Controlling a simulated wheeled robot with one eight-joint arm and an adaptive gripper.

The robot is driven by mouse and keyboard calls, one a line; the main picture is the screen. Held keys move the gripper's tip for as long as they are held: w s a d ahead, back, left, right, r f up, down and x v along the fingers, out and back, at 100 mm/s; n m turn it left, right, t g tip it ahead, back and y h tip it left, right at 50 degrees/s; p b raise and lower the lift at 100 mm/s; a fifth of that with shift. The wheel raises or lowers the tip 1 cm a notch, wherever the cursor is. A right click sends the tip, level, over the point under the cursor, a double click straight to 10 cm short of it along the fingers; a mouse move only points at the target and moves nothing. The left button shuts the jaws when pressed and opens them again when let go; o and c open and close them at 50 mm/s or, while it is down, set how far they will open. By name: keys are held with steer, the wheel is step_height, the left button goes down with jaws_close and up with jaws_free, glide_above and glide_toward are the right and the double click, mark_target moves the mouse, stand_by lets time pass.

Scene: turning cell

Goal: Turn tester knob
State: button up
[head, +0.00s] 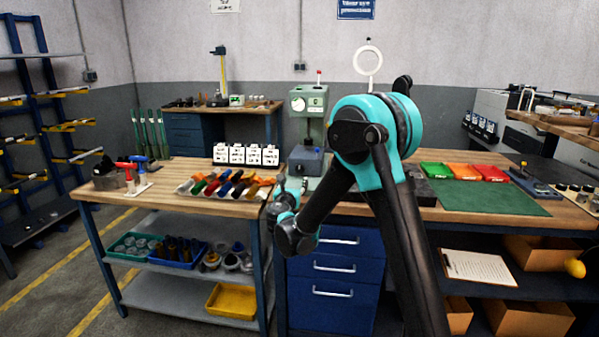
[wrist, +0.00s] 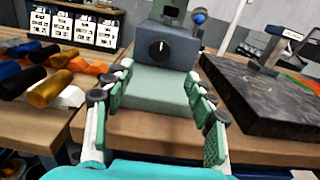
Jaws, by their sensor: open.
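The tester is a pale green machine (head: 309,101) standing on the bench, partly hidden by my arm in the head view. In the wrist view its grey-blue block (wrist: 166,47) carries a round black knob (wrist: 159,48) with a white pointer mark close to upright. The tester's pale green base (wrist: 155,92) extends toward me below the knob. My gripper (wrist: 156,107) is open and empty, its green-padded fingers spread on either side of the base, with the knob ahead and above the gap.
A dark flat slab (wrist: 265,95) lies close to the right of my gripper. A blue ball-ended lever (wrist: 199,17) stands at the block's right. Several coloured handled pieces (wrist: 48,88) lie on the left. White boxes (wrist: 95,28) stand behind them.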

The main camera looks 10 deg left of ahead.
mark_target(300, 169)
steer(key=w, duration=1.1)
steer(key=shift+w+d, duration=0.2)
steer(key=c, duration=1.1)
